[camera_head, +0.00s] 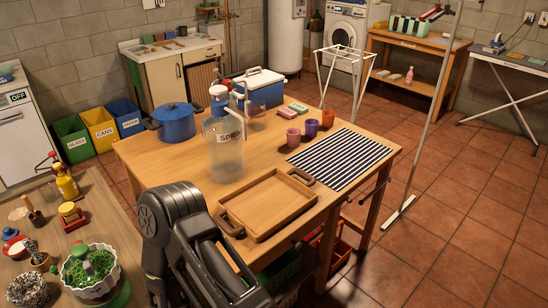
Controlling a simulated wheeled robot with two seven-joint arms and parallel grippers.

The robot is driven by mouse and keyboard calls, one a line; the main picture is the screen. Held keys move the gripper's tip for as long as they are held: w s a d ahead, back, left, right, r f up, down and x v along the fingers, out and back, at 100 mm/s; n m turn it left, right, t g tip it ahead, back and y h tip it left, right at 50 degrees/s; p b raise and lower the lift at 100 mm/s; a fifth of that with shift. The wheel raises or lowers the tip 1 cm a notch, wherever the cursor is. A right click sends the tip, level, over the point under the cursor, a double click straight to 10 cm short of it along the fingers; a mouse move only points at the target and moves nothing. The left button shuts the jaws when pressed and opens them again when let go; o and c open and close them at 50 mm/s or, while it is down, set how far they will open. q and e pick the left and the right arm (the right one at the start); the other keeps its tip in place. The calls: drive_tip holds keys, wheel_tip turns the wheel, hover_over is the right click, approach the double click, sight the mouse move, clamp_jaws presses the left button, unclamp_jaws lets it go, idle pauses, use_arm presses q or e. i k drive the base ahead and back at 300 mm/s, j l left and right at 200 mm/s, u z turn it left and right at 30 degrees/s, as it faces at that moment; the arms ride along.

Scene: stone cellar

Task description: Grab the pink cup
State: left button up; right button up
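A pink cup (293,137) stands upright on the wooden table, near the left edge of a black-and-white striped mat (340,159). A purple cup (311,128) stands just behind and to the right of it, and an orange-red cup (328,118) further along the same slanting row. The pink cup's front is unobstructed. One of my dark arms fills the lower middle of the view, in front of the table's near edge and well short of the cups. I see no fingertips of either gripper.
On the table (139,147) are a wooden tray (262,205), a large clear dispenser (225,155), a blue pot (174,125), a blue cooler (260,92) and two small packs (261,116). A pale pole (425,125) stands right of the table.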

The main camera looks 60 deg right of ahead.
sight(294, 138)
drive_tip(key=z, duration=0.4)
drive_tip(key=l+z, duration=0.75)
drive_tip(key=i+l+z, duration=0.15)
drive_tip(key=l+z, duration=0.2)
drive_tip(key=i+l, duration=0.1)
drive_tip(key=l, duration=0.25)
drive_tip(key=i+l, duration=0.15)
drive_tip(key=l, duration=0.2)
drive_tip(key=i+l+z, duration=0.1)
drive_tip(key=l, duration=0.25)
